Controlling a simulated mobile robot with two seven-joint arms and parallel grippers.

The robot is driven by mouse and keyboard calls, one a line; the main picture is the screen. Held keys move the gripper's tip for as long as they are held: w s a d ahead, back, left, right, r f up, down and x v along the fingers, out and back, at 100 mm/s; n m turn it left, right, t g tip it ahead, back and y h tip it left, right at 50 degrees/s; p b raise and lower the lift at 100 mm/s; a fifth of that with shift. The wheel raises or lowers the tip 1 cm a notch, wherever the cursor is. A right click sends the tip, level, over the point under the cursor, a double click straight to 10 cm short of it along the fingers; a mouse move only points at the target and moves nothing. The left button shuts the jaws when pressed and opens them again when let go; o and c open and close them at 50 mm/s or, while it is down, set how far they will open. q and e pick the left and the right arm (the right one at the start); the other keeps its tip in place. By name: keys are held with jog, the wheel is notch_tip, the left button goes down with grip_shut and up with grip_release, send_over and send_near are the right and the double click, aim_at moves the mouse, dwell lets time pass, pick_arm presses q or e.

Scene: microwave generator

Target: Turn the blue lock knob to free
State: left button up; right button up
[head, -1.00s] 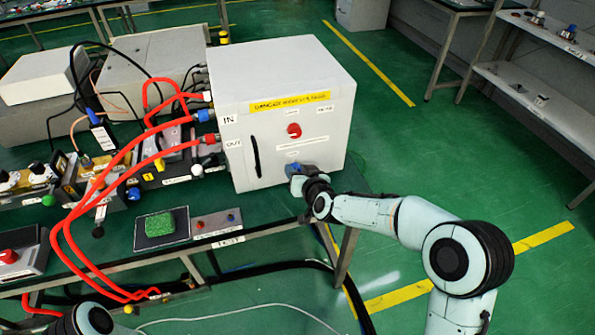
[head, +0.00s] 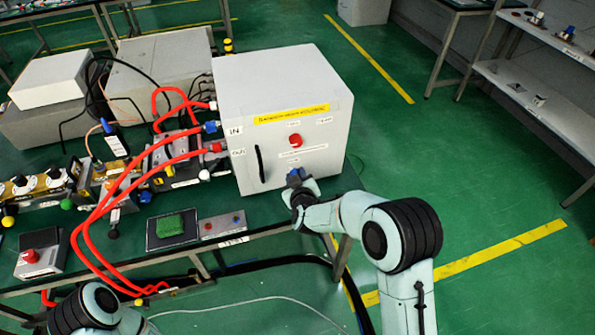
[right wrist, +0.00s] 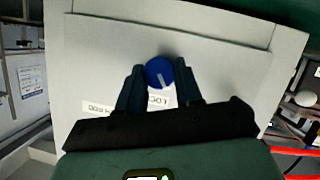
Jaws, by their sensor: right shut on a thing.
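The blue lock knob (right wrist: 159,72) is low on the front of the white generator box (head: 230,165). In the right wrist view it is round, with a pale pointer mark, and sits between the fingertips. In the head view a bit of blue (head: 294,174) shows at the tip of my right gripper (head: 299,181). My right gripper (right wrist: 159,80) is shut on the knob, one finger on each side. White labels are below the knob in the wrist view, partly hidden by the gripper. My left arm shows at the bottom left of the head view; its gripper is out of view.
A red knob (head: 295,140) sits higher on the box, with a black handle (head: 260,163) to its left. Red hoses (head: 110,195) run across the bench at left. A green sponge (head: 170,225) lies near the bench's front edge. Open floor lies right of the box.

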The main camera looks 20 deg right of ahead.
jog(key=n+h, duration=0.1)
jog(key=n, duration=0.1)
jog(key=n+t+h+p, duration=0.1)
jog(key=n, duration=0.1)
jog(key=n+h+p, duration=0.1)
jog(key=n, duration=0.1)
jog(key=shift+a+f+t+h, duration=0.2)
jog(key=shift+a+t+h, duration=0.1)
pick_arm(q)
jog(key=shift+w+r, duration=0.35)
jog(key=shift+r, duration=0.35)
jog(key=shift+w+r, duration=0.3)
jog(key=shift+r, duration=0.35)
pick_arm(e)
jog(key=shift+n+h, duration=0.4)
jog(key=shift+n, duration=0.5)
jog(key=shift+t, duration=0.3)
jog(key=o, duration=1)
jog(key=shift+o, duration=0.2)
jog(key=shift+f, duration=0.1)
